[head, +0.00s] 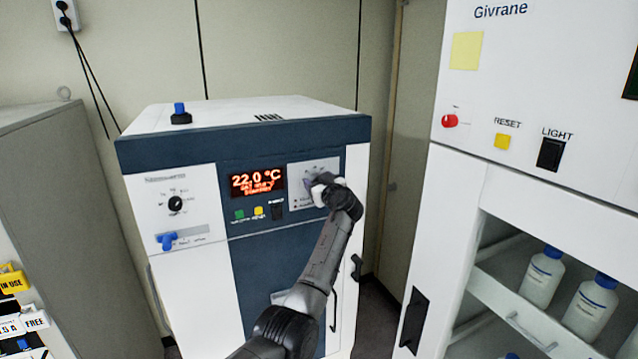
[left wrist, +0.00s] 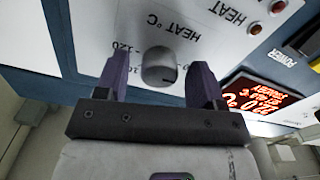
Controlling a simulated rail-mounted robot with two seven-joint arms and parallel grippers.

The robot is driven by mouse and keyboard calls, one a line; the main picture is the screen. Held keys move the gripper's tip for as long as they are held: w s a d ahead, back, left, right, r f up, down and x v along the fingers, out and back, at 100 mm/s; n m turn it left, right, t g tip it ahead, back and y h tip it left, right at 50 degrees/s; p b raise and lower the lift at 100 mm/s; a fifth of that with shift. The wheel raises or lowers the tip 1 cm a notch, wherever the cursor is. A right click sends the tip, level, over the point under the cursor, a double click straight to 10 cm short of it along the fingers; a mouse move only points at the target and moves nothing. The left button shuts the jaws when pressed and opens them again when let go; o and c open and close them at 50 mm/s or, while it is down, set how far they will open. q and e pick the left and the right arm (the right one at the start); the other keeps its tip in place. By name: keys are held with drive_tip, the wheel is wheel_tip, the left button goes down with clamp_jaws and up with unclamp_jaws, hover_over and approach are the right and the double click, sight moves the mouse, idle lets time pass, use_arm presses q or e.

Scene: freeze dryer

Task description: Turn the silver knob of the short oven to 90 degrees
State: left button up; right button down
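The short oven (head: 185,270) is a white and dark blue cabinet with a red display (head: 257,181) reading 22.0 °C. Its silver knob (left wrist: 159,66) shows in the left wrist view on a white panel marked HEAT °C. My left gripper (left wrist: 159,72) is open, with one dark purple finger on each side of the knob and a visible gap to both. Whether the fingertips reach past the knob's face is unclear. In the head view my left gripper (head: 314,186) is at the oven's upper right panel (head: 325,166) and hides the knob. My right gripper is out of view.
The oven front also has a black dial (head: 176,204), a blue lever (head: 168,240) and small colored buttons (head: 258,212). A tall white cabinet (head: 540,130) with bottles (head: 541,277) stands at the right. A grey cabinet (head: 80,200) stands at the left.

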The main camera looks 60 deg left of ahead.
use_arm(q)
drive_tip(key=c, duration=0.9)
drive_tip(key=shift+o, duration=0.2)
drive_tip(key=shift+r+m+p, duration=0.15)
drive_tip(key=shift+m+p, duration=4)
drive_tip(key=shift+m, duration=6.95)
